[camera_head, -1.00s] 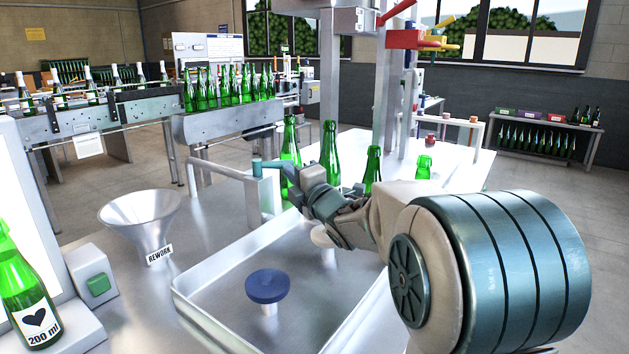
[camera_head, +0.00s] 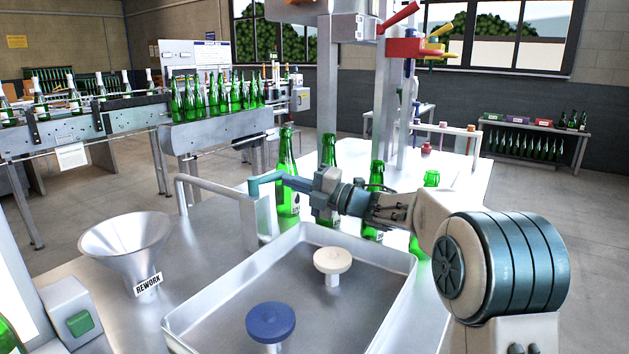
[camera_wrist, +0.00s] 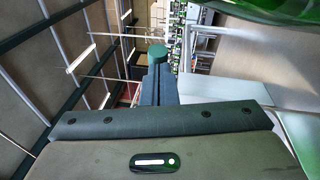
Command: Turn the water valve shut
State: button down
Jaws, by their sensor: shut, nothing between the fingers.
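The water tap is a grey post (camera_head: 264,216) with a long spout reaching left, behind the sink. Its teal valve handle (camera_head: 262,180) sits on top and points right, towards my gripper. My gripper (camera_head: 288,181) is shut and empty, with its fingertips at the handle's right end. I cannot tell whether they touch. In the wrist view my shut fingers (camera_wrist: 159,86) point at a round teal part of the valve (camera_wrist: 157,53), lined up just beyond the tips. No water stream can be made out.
The sink tray (camera_head: 408,272) holds a blue round-topped piece (camera_head: 270,321) and a cream one (camera_head: 332,261). Green bottles (camera_head: 287,180) stand close behind my gripper. A steel funnel (camera_head: 125,243) marked REWORK stands left, beside a green button (camera_head: 80,322).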

jog(key=shift+w+a, duration=0.3)
jog(key=shift+w, duration=0.2)
jog(key=shift+w+a, duration=0.25)
jog(key=shift+w, duration=0.2)
jog(key=shift+a+r, duration=0.1)
